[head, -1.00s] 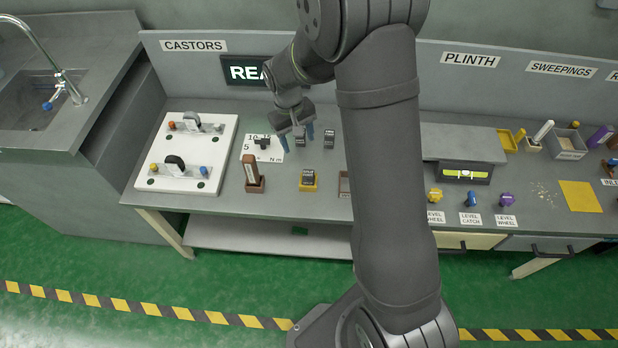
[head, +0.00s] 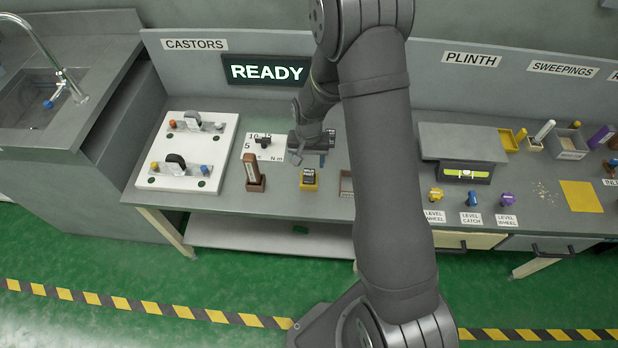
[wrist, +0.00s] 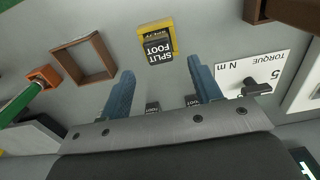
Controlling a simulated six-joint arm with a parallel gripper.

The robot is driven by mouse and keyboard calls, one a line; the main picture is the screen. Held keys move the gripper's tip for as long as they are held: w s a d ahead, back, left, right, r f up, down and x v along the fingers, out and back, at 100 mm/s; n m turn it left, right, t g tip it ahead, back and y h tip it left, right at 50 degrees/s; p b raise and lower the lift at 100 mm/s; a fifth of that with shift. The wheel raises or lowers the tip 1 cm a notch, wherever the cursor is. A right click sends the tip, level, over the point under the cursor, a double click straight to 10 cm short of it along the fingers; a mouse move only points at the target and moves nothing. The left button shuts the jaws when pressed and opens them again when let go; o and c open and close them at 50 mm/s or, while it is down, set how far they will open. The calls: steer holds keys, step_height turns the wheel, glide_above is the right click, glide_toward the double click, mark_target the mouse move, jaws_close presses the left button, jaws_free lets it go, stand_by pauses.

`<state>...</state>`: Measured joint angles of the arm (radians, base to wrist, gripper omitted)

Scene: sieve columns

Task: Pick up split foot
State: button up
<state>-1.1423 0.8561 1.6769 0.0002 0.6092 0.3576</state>
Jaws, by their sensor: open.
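The split foot (wrist: 158,49) is a small dark block with a white "SPLIT FOOT" label in the wrist view. It sits in a yellow holder (wrist: 173,33). In the head view the split foot (head: 309,175) stands in the yellow holder (head: 309,188) near the bench's front edge. My gripper (wrist: 160,70) is open, with its two blue fingers apart and nothing held between them. The foot lies beyond the fingertips, roughly centred between them in the wrist view. In the head view my gripper (head: 309,156) is just behind the foot.
A brown square frame (wrist: 83,60) is empty beside the yellow holder. A torque card (wrist: 252,74) with a dark knob lies on the other side. A brown holder (head: 255,186) with an upright piece stands left in the head view. Two dark blocks are partly hidden behind my gripper.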

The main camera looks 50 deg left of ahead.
mark_target(309, 172)
steer(key=shift+s+d+f, duration=0.1)
steer(key=shift+d+f, duration=0.05)
steer(key=shift+f, duration=3.05)
steer(key=c, duration=1.1)
